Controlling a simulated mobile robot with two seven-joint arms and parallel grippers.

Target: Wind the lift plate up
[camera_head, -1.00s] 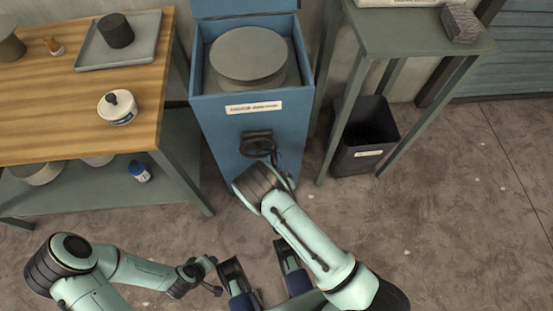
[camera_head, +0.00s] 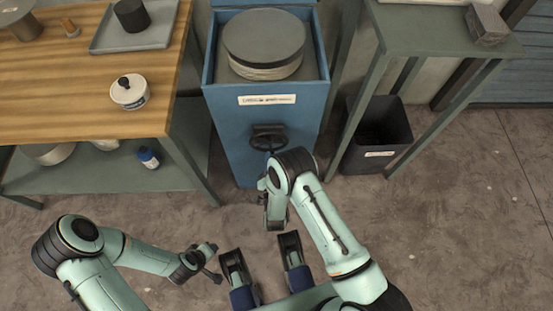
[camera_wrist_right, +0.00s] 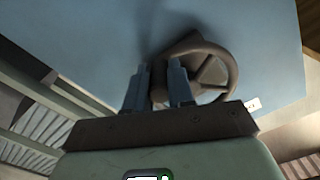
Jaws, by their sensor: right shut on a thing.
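A round grey plate (camera_head: 264,38) sits in the open top of a blue cabinet (camera_head: 230,130), with a paler round layer under it. A dark hand wheel (camera_head: 268,136) is mounted on the cabinet front below a white label. In the right wrist view the wheel (camera_wrist_right: 217,70) lies just beyond my fingers. My right gripper (camera_wrist_right: 159,82) is shut on the wheel's handle, which is mostly hidden between the fingers. In the head view my right wrist hides this grip. My left gripper (camera_head: 206,262) is low at the left, away from the cabinet; its jaw opening is unclear.
A wooden workbench (camera_head: 70,110) at the left holds a grey tray (camera_head: 110,42) and a white jar (camera_head: 130,93). A blue bottle (camera_head: 148,157) is on its lower shelf. A green stand (camera_head: 430,35) and a dark bin (camera_head: 378,138) are at the right. Floor is clear in front.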

